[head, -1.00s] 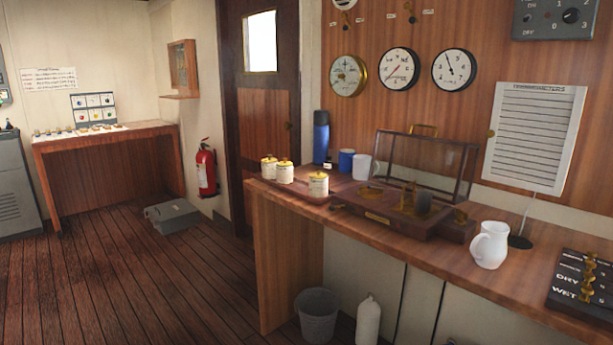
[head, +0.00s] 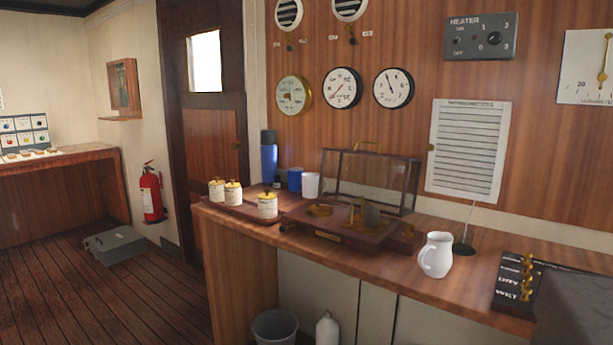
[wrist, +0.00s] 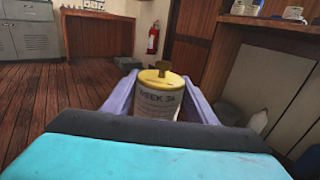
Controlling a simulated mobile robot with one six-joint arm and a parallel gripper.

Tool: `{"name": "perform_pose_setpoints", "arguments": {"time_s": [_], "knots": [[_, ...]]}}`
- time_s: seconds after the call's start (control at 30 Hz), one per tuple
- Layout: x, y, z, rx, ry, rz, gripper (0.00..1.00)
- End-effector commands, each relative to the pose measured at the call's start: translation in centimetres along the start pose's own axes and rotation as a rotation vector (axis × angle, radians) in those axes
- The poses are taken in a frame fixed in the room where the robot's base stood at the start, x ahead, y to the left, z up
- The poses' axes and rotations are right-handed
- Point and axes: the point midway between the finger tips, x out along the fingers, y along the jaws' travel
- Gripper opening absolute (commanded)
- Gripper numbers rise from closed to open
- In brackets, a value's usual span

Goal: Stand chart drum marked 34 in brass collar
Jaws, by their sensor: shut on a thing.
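My gripper (wrist: 158,84) is shut on a cream chart drum (wrist: 157,103) with a yellow top and a brass knob, seen in the wrist view. Its label reads "WEEK 3" and a last digit that is hard to make out. The drum stands upright between the two lilac fingers, away from the counter. In the head view, a wooden recording instrument (head: 330,228) sits on the counter with its glass case open. My gripper is outside the head view.
Three similar drums stand on a wooden tray (head: 240,213) left of the instrument. Behind are a blue flask (head: 269,160) and two cups. A white jug (head: 436,255) stands to the right.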

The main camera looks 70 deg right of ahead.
Motion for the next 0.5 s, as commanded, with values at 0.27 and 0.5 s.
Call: {"name": "perform_pose_setpoints", "arguments": {"time_s": [0.27,0.5], "knots": [[4.7,-2.3,2.7,0.000,0.002,-0.068,0.25],[10.6,-5.8,5.7,0.002,0.005,-0.154,0.25]]}}
